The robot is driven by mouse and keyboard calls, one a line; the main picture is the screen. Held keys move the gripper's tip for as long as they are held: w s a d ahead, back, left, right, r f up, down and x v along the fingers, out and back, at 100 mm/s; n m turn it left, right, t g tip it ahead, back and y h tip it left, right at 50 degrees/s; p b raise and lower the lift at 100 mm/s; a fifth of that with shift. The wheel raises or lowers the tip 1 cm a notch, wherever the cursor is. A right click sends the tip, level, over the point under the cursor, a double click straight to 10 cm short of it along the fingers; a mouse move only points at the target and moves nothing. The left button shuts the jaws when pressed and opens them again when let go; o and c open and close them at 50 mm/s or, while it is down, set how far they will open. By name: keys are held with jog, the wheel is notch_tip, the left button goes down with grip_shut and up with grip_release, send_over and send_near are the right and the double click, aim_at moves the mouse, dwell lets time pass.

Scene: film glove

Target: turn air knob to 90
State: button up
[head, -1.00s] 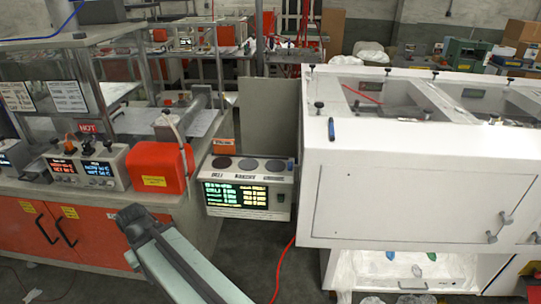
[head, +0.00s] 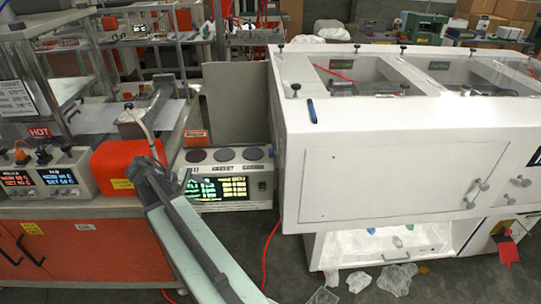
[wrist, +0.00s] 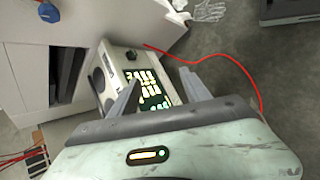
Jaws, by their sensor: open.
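No knob that I can read as the air knob shows. On the left bench in the head view, a control box with an orange display (head: 15,178) and a blue display (head: 58,176) carries small knobs on top, among them a black knob (head: 42,155). Their labels and settings are too small to read. My arm reaches forward from the bottom, and its dark end lies just right of the red box. In the wrist view my gripper (wrist: 159,75) is open and empty, its two fingers apart above a white instrument with a lit display (wrist: 148,88).
The red box (head: 128,165) stands beside the control box. The white instrument (head: 242,163) has round dark discs on top. A large white cabinet (head: 380,170) fills the right. A red cable (head: 266,250) and crumpled clear bags (head: 395,278) lie on the floor.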

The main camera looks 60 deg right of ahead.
aim_at(271, 153)
jog(key=s+d+r+g+h, duration=0.25)
jog(key=s+d+r, duration=0.25)
jog(key=d, duration=0.4)
jog(key=s+d+r+g+h, duration=0.1)
jog(key=s+d+r+g, duration=0.35)
jog(key=d, duration=0.55)
jog(key=shift+n+t, duration=0.3)
jog(key=shift+t, duration=0.3)
jog(key=b+x, duration=0.3)
jog(key=x, duration=0.4)
jog(key=shift+s+f, duration=0.15)
